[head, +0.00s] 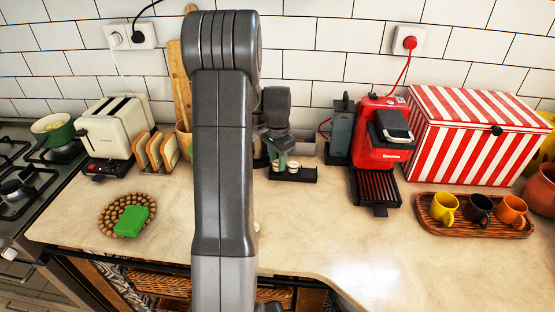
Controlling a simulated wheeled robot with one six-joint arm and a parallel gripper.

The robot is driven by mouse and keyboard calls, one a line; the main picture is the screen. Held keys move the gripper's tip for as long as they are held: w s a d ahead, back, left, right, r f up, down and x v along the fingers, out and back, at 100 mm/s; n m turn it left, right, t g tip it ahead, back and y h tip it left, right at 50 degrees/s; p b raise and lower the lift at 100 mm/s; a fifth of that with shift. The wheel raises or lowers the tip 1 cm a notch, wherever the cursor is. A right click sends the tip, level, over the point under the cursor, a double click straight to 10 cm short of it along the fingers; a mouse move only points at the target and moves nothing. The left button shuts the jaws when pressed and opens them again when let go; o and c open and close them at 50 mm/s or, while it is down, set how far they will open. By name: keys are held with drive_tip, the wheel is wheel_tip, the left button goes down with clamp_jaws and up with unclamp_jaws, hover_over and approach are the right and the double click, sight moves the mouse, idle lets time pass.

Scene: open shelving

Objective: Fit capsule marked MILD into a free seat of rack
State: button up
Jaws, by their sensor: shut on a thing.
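The dark rack (300,177) stands on the counter behind my arm, left of the red coffee machine. A couple of small pale round capsules (293,165) show at it; their markings are too small to read. My gripper (281,155) is small and dark in this view, pointing down just over the rack's left part. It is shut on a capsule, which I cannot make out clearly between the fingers. My upright arm hides the area left of the rack. I cannot tell which seats are free or whether the held capsule touches the rack.
The red coffee machine (380,135) and a striped box (470,135) stand to the right, with a cup tray (452,232) in front. A toaster (112,128), toast rack (158,152) and green sponge (132,221) are at left. The front counter is mostly clear.

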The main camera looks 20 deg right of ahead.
drive_tip(key=shift+f, duration=0.25)
drive_tip(key=o, duration=0.9)
drive_tip(key=shift+r, duration=0.1)
drive_tip(key=shift+o, duration=0.2)
drive_tip(key=shift+r, duration=0.1)
wheel_tip(320, 180, up, 12)
